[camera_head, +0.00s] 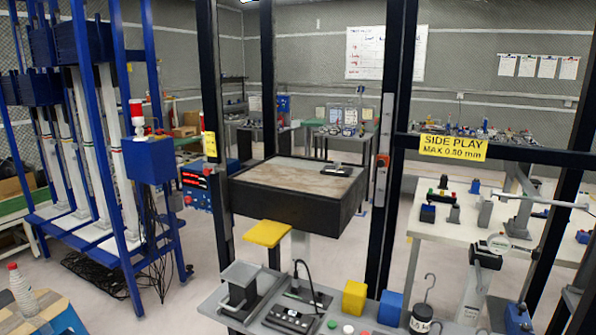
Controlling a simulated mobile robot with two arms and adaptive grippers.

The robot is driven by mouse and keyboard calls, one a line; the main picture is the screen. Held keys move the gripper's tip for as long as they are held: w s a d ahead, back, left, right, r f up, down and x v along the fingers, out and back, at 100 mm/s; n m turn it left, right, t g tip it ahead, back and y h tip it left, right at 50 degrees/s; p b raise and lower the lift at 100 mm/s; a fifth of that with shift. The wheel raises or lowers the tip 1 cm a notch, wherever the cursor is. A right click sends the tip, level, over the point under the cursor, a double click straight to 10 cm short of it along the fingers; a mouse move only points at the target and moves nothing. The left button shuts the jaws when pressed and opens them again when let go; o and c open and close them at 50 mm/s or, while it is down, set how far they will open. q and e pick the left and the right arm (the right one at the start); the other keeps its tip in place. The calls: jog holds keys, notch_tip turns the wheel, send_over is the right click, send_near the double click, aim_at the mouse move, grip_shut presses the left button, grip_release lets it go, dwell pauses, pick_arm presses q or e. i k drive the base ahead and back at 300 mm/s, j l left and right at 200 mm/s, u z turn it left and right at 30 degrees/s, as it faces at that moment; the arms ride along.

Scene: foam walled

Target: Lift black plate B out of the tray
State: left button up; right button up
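On the grey bench at the bottom centre, dark flat pieces (307,295) lie beside a black device with light round spots (291,320). A thin black cable rises there. I cannot tell whether one of these is black plate B or its tray, as no letter is readable. A small dark item (337,170) lies on the worn top of a large black block-like table (290,205) behind the frame posts. Neither of my grippers can be made out in this view.
A blue rack (115,150) is left; a white table (455,225) is right.

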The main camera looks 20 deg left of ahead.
aim_at(335, 170)
jog(key=u, duration=0.35)
jog(key=j+z, duration=0.1)
jog(key=z, duration=0.25)
jog(key=j+z, duration=0.1)
jog(key=z, duration=0.2)
jog(key=j+z, duration=0.25)
jog(key=j, duration=0.4)
jog(key=j+z, duration=0.25)
jog(key=j, duration=0.45)
jog(key=k+j+z, duration=0.1)
jog(key=j+z, duration=0.15)
jog(key=j, duration=0.4)
